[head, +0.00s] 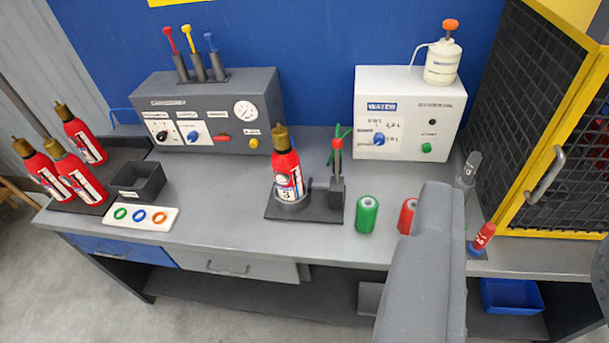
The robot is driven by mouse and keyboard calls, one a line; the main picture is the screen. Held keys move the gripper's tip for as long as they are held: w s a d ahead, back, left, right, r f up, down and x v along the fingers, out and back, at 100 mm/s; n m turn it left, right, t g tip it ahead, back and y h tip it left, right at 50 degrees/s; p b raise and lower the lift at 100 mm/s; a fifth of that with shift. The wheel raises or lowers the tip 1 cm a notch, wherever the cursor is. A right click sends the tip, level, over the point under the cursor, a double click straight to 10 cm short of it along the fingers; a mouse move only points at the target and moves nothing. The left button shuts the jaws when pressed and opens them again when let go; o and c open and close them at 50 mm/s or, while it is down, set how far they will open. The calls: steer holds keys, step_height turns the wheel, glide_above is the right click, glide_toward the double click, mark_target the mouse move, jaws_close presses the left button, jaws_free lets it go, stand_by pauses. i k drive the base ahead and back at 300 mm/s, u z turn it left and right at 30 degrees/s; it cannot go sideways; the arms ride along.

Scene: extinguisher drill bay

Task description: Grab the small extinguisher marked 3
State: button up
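A small red extinguisher (287,177) with a brass-coloured top stands upright in a round holder on a dark base plate (322,213) at the middle of the bench. Its white label carries a small mark that looks like a 3, but it is too small to be sure. Three similar red extinguishers stand on a dark tray at the left: one in front (78,180), one at the far left (42,172) and one behind (84,138). Their numbers are not readable. A grey part of my arm fills the lower right. My gripper's fingers do not show.
A grey gauge box (215,122) and a white water box (408,115) stand behind. A red-tipped post (337,175), green (367,214) and red (406,216) cylinders stand nearby. A yellow-framed cage (545,110) is right. Bench (230,215) is clear left of the base plate.

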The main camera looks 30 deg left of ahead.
mark_target(287, 169)
steer(key=z, duration=0.2)
steer(key=i, duration=1.1)
steer(key=u, duration=0.25)
